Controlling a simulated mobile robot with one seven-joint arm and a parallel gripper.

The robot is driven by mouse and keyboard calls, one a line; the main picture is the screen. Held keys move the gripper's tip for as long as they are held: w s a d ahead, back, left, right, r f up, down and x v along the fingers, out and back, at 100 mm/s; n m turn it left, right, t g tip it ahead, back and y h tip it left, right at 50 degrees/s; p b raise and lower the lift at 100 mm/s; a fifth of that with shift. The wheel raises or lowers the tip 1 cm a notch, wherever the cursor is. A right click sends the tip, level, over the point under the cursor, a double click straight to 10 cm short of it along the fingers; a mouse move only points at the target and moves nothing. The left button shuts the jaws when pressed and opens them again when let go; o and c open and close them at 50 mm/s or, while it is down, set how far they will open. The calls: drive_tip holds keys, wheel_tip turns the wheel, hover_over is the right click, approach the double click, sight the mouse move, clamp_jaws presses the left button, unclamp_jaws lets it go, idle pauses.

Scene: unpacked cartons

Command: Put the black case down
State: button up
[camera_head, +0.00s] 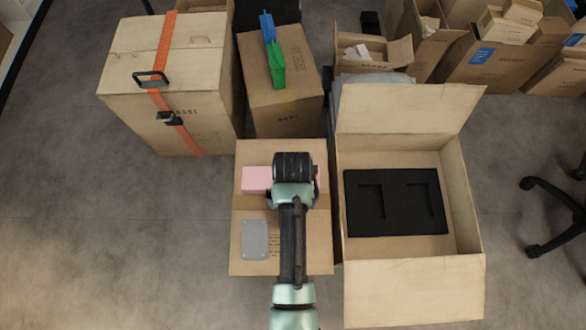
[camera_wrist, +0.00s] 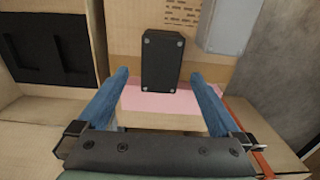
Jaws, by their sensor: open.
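The black case (camera_wrist: 162,60) is a small dark box with screws at its corners. In the wrist view it is on the closed carton's top, its lower end overlapping a pink block (camera_wrist: 150,102). My gripper (camera_wrist: 160,76) is open, with one blue-grey finger on each side of the case and visible gaps between. The fingers do not grip it. In the head view my arm hides the case; the pink block (camera_head: 256,179) shows left of my wrist, on the carton (camera_head: 240,225).
A grey flat box (camera_head: 255,240) lies on the same carton; it also shows in the wrist view (camera_wrist: 232,25). An open carton (camera_head: 462,200) with a black foam insert (camera_head: 396,215) stands to the right. A strapped carton (camera_head: 190,70) and another carton (camera_head: 290,95) stand behind.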

drive_tip(key=f+b, duration=0.1)
drive_tip(key=f, duration=0.1)
drive_tip(key=f+b, duration=0.1)
drive_tip(key=f, duration=0.2)
drive_tip(key=w+f+b, duration=0.1)
drive_tip(key=f, duration=0.1)
drive_tip(key=shift+a+f, duration=0.1)
drive_tip(key=shift+f, duration=0.3)
drive_tip(key=shift+r, duration=0.1)
clamp_jaws()
